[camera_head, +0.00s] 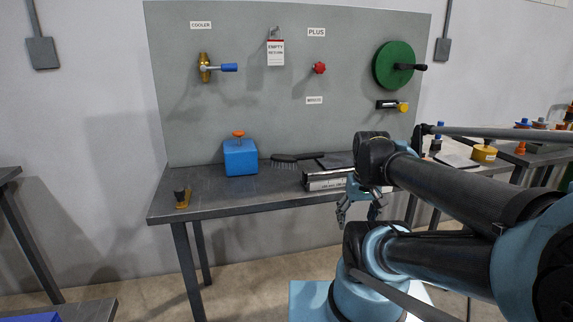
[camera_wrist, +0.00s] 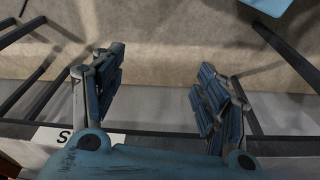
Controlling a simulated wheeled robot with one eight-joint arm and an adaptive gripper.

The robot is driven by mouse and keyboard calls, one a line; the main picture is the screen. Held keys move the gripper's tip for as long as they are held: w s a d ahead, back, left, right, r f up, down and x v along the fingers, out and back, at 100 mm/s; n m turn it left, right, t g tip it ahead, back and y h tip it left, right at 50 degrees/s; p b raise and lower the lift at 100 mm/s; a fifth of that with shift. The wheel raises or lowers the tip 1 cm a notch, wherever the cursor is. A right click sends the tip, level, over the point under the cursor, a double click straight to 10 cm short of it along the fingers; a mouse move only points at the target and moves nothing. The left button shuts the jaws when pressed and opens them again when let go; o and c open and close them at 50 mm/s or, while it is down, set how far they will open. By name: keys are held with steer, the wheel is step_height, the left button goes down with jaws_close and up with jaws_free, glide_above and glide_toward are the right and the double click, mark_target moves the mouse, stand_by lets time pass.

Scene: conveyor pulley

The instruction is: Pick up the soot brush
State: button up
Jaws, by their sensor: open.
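A dark brush (camera_head: 286,158), which looks like the soot brush, lies on the grey table at the foot of the panel, bristles down at its left end. Its handle points right, toward a dark flat item. My gripper (camera_head: 358,212) hangs in front of the table edge, right of the brush and lower in the picture. The brush does not show in the wrist view.
A blue box (camera_head: 240,158) with an orange knob stands left of the brush. A long labelled box (camera_head: 325,181) lies right of it, near my arm. A small brass-and-black item (camera_head: 182,198) is at the table's left end. The table's left front (camera_head: 232,197) is clear.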

steer(key=w+a+r+n, duration=0.2)
steer(key=w+r, duration=0.1)
steer(key=w, duration=0.2)
steer(key=w+a+r+n, duration=0.2)
steer(key=w+r, duration=0.2)
steer(key=w, duration=0.1)
steer(key=w+a+r+n+g, duration=0.1)
steer(key=w+a+r+n, duration=0.1)
steer(key=w+r+n, duration=0.1)
steer(key=shift+w+a+r, duration=0.2)
steer(key=shift+w+r, duration=0.1)
steer(key=shift+w, duration=0.25)
steer(key=shift+w+a+r, duration=0.2)
steer(key=shift+w+r, duration=0.1)
steer(key=shift+w, duration=0.25)
steer(key=w+a+r+n, duration=0.2)
steer(key=w+a+n, duration=0.1)
steer(key=w+a, duration=0.4)
steer(key=n+g, duration=0.1)
steer(key=n, duration=0.3)
glide_above(286, 157)
steer(key=shift+w+d, duration=0.35)
steer(key=shift+w, duration=0.05)
steer(key=shift+w+a+f, duration=0.25)
steer(key=shift+a, duration=0.05)
steer(key=shift+s+a+f, duration=0.1)
steer(key=shift+s+f, duration=0.15)
steer(key=shift+f, duration=1.55)
steer(key=shift+s+f, duration=0.2)
steer(key=shift+f, duration=1.55)
